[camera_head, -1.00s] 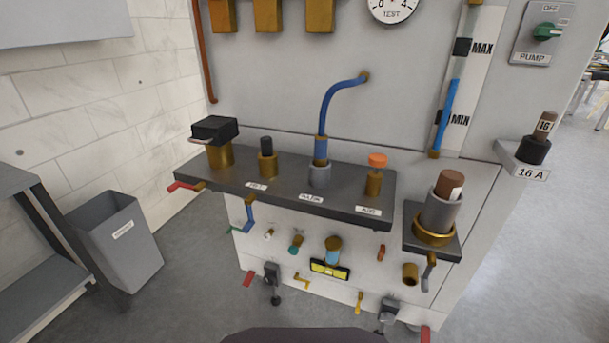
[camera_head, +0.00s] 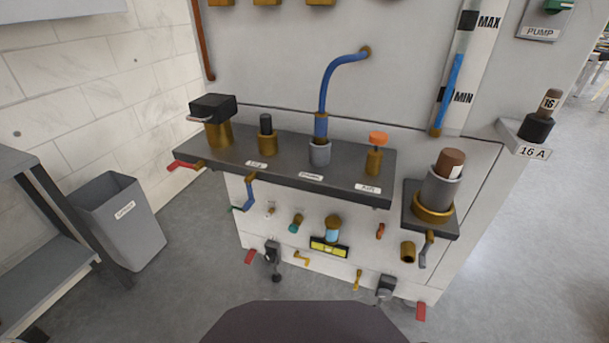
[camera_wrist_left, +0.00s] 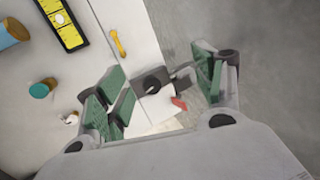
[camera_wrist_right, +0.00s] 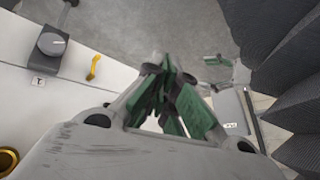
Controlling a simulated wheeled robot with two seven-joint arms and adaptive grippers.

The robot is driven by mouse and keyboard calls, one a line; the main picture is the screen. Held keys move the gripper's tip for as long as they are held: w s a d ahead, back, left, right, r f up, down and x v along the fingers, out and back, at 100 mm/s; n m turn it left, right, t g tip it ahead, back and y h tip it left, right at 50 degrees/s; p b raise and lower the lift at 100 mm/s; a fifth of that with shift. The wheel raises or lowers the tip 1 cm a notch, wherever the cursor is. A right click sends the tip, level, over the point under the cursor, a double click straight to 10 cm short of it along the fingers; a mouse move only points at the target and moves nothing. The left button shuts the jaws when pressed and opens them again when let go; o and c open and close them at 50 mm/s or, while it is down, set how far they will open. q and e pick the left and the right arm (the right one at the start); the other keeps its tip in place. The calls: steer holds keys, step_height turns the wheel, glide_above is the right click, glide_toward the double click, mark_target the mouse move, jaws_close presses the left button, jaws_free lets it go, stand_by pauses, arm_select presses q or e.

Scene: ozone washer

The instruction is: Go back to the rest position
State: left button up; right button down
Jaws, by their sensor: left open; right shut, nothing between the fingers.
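My left gripper (camera_wrist_left: 158,88) is open in the left wrist view, its green-padded fingers wide apart with nothing between them. Behind it are the washer's lower front and grey floor. My right gripper (camera_wrist_right: 172,98) is shut and empty in the right wrist view, with its green pads together, above the floor and apart from the washer front. Neither gripper shows in the head view. The washer (camera_head: 300,120) stands ahead with a dark shelf (camera_head: 290,184) bearing several brass fittings and a blue hose (camera_head: 325,85).
A grey bin (camera_head: 120,225) and a dark shelf unit (camera_head: 35,220) stand at the left. A side bracket (camera_head: 415,243) holds a grey cylinder with a brown top (camera_head: 440,185). Knobs and a yellow level (camera_head: 329,247) stick out below the shelf.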

arm_select(q)
steer(key=s+r+m+g+y, duration=0.3)
steer(key=s+r+m+g, duration=0.15)
steer(key=r+m, duration=0.55)
steer(key=s+a+r+m+g+y+p, duration=0.1)
steer(key=s+a+r+m+g, duration=0.3)
steer(key=s+a+r, duration=0.5)
step_height(320, 180, up, 3)
steer(key=shift+s+f+m+y, duration=0.1)
steer(key=shift+s+m+y, duration=0.3)
steer(key=shift+y, duration=0.4)
arm_select(e)
steer(key=s+d+r+g+h, duration=0.1)
steer(key=d+r+g+h, duration=0.1)
steer(key=d+r, duration=0.5)
steer(key=shift+d+r+h, duration=0.2)
steer(key=shift+d+h, duration=0.35)
steer(key=shift+h, duration=0.35)
arm_select(q)
steer(key=p, duration=0.2)
steer(key=shift+w+f+g+p, duration=0.25)
steer(key=shift+w+f+p, duration=0.05)
steer(key=shift+w+f, duration=0.05)
arm_select(e)
steer(key=shift+w+a+f, duration=0.1)
steer(key=shift+w+f, duration=0.2)
steer(key=shift+f, duration=0.05)
